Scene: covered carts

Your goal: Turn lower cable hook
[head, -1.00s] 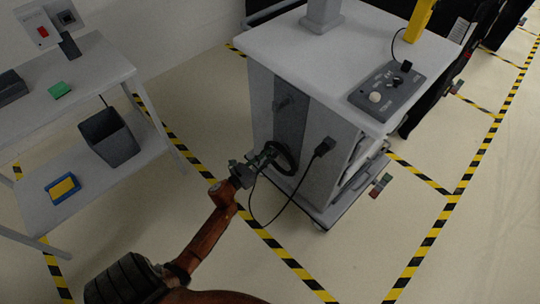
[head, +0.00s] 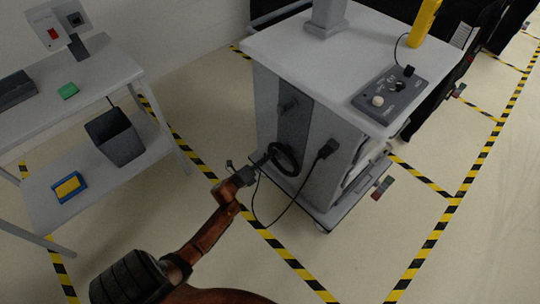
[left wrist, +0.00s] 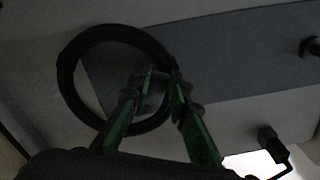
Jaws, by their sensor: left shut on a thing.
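The grey cart's side panel (head: 291,125) carries an upper hook (head: 287,104) and a black ring of coiled cable (head: 292,165) below it. My left gripper (head: 262,160) is at the left of the ring, shut on the lower cable hook, which is mostly hidden by the fingers. In the left wrist view the green fingers (left wrist: 157,80) reach in front of the black ring (left wrist: 68,78), and a small grey part, the lower hook (left wrist: 151,90), shows between them. My right gripper is not in view.
A black plug (head: 327,149) with a hanging cable sits on the cart's nearer face. A control box (head: 391,92) lies on the cart top. A shelf table (head: 110,72) with a dark bin (head: 117,138) stands left. Taped floor between is clear.

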